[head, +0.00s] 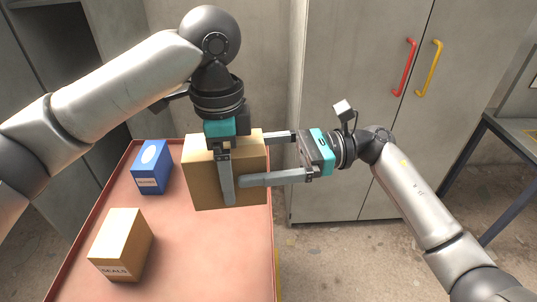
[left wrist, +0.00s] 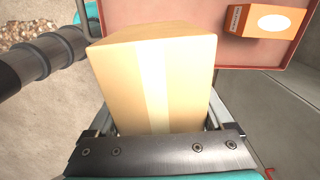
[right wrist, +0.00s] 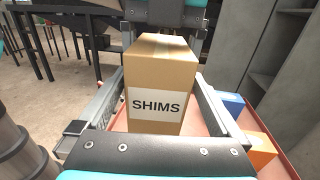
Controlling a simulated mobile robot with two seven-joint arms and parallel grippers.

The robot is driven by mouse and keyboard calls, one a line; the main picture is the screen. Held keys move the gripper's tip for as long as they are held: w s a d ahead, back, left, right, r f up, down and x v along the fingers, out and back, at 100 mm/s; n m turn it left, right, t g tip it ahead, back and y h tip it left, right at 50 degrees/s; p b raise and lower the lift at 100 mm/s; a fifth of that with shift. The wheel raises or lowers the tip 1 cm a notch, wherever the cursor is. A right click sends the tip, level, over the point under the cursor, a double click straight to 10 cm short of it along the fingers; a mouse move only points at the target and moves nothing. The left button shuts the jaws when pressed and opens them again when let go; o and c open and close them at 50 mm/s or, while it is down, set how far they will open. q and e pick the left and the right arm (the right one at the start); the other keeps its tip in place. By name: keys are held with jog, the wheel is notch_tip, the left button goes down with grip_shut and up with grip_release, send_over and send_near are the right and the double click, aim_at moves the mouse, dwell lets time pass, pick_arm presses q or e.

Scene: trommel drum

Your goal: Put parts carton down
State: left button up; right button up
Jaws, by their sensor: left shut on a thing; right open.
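The parts carton (head: 205,185), a tan box with a tape strip, is up at the far right edge of the red tray. In the right wrist view the carton (right wrist: 158,75) stands upright with a white SHIMS label. My left gripper (head: 226,172) comes from above and is shut on the carton, with a finger down its near face. The carton (left wrist: 150,75) fills the middle of the left wrist view. My right gripper (head: 262,158) is open, coming from the right, its fingers on either side of the carton. I cannot tell whether the carton's underside touches the tray.
The red tray (head: 190,245) holds a blue box (head: 150,180) at the back left and an orange SEALS box (head: 120,245) at the front left. Its middle and front right are bare. Grey cabinets (head: 350,100) stand behind. A blue-legged table (head: 505,140) is at the right.

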jog(key=shift+c, duration=0.4)
jog(key=shift+w, duration=0.1)
jog(key=c, duration=1.3)
pick_arm(q)
jog(key=o, duration=1.6)
jog(key=shift+c, duration=0.2)
pick_arm(e)
jog(key=shift+c, duration=0.9)
pick_arm(q)
jog(key=shift+r, duration=0.15)
